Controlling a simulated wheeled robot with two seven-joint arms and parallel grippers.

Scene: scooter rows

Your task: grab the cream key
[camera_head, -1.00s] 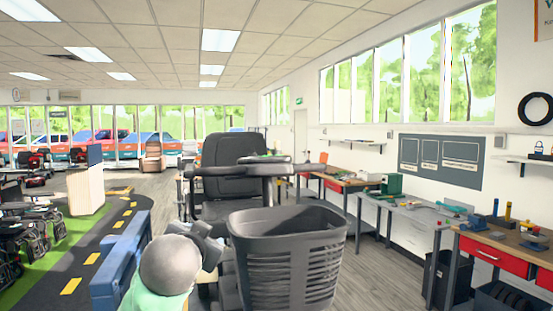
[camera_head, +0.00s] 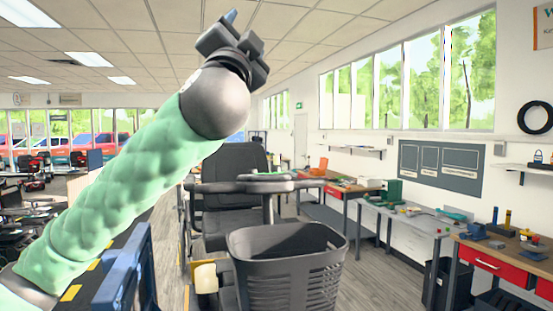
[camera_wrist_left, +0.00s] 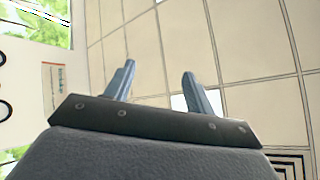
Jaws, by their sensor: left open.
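I cannot make out a cream key for certain in either view. A small cream block-like thing (camera_head: 206,278) shows low beside the black scooter basket (camera_head: 290,240) in the head view; I cannot tell what it is. My left gripper (camera_head: 230,22) is raised high on the green-sleeved arm, its fingers pointing up toward the ceiling. In the left wrist view the two blue-grey fingers (camera_wrist_left: 158,85) stand apart with nothing between them. My right gripper is in neither view.
A scooter with a black seat (camera_head: 237,165) and handlebar (camera_head: 255,186) stands just ahead, its basket toward me. A blue bench-like object (camera_head: 128,270) is at the left. Workbenches with tools (camera_head: 420,225) line the right wall. Grey floor lies open between.

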